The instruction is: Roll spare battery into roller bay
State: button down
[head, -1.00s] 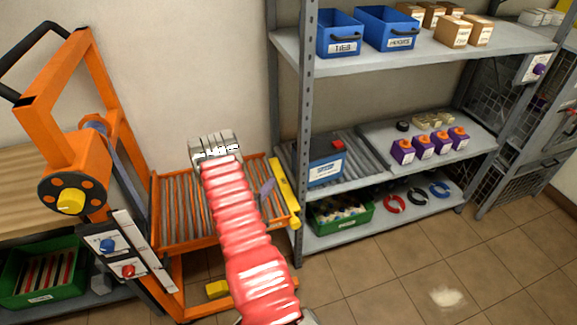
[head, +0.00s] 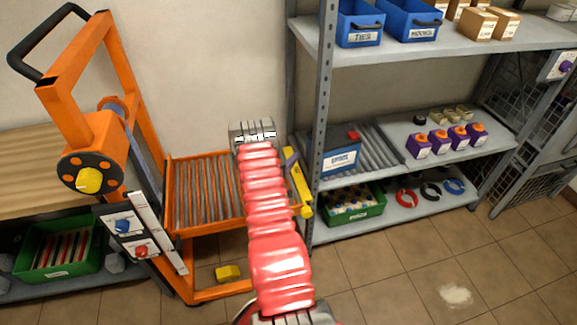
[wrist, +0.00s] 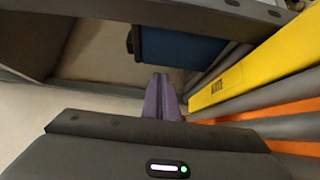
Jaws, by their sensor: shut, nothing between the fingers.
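The battery, a blue box with a red cap (head: 341,158) and a white label, sits upright at the front left of the shelf's grey rollers, just right of the post. Its blue side also shows in the wrist view (wrist: 182,47). My gripper (head: 290,156) is shut and empty, with purple fingertips by the far end of the yellow gate bar (head: 300,185). In the wrist view the fingertips (wrist: 163,88) point toward the blue box, apart from it in the picture. The bar runs along the right there. The orange lift's roller deck (head: 205,190) lies left of the bar, partly hidden by my arm.
A grey shelf post (head: 322,120) stands between the lift and the battery. A green bin (head: 355,208) is on the lower shelf, and purple boxes (head: 438,142) stand farther right. A panel with blue and red knobs (head: 140,235) is on the lift.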

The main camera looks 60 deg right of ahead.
jog(key=shift+s+d, duration=0.45)
jog(key=shift+d, duration=0.3)
jog(key=shift+s+d, duration=0.5)
jog(key=shift+d, duration=0.2)
jog(key=shift+s+d, duration=0.45)
jog(key=shift+d, duration=0.3)
jog(key=shift+d, duration=0.1)
